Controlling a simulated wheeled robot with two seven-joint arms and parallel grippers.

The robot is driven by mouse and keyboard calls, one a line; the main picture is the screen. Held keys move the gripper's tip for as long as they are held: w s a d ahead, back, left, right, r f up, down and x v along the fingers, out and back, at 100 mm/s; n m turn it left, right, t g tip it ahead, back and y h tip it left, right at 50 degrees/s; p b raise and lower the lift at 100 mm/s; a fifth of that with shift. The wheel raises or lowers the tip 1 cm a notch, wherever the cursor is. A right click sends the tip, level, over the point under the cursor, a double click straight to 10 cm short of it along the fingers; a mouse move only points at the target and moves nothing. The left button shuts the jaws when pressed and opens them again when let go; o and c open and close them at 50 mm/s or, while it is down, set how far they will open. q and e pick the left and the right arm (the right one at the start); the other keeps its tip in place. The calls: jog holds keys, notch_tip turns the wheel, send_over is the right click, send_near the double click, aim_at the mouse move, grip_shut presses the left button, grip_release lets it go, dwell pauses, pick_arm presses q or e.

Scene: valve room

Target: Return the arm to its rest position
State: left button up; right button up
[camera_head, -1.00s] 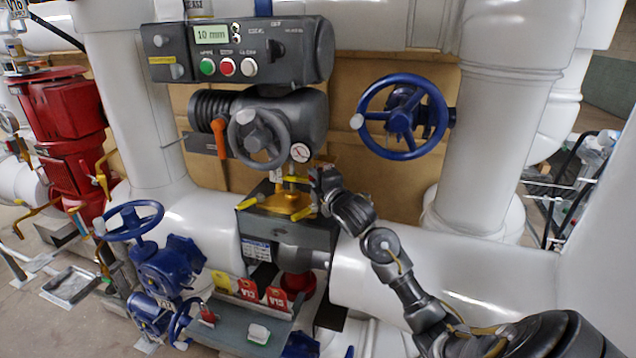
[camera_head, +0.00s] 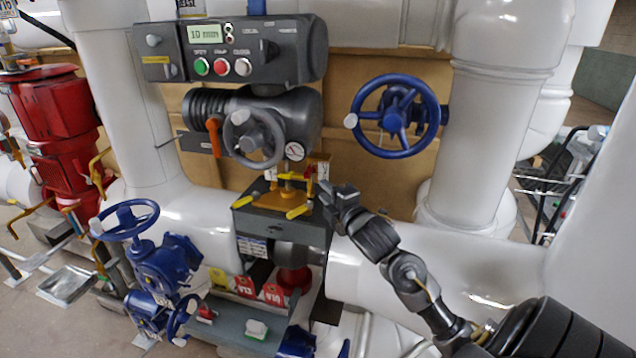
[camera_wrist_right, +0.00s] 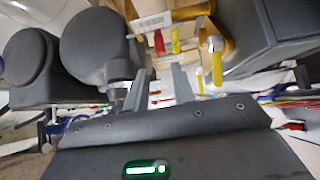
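My right arm comes in from the lower right in the head view. Its gripper (camera_head: 330,192) is just right of the brass valve assembly (camera_head: 282,198) with yellow handles, on the dark bracket under the gauge. In the right wrist view, the two fingers of the right gripper (camera_wrist_right: 160,88) stand apart with nothing seen held between them. A yellow handle (camera_wrist_right: 217,68) and a red one (camera_wrist_right: 159,42) lie beyond the fingertips. My left gripper is not in view.
A grey control box (camera_head: 235,52) and grey handwheel (camera_head: 254,138) are above and left of the gripper. A blue handwheel (camera_head: 395,116) is up and right. A large white pipe (camera_head: 470,270) runs behind the arm. A shelf (camera_head: 235,325) with tags lies below.

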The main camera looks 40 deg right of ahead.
jog(key=shift+s+a, duration=0.2)
jog(key=shift+s, duration=0.55)
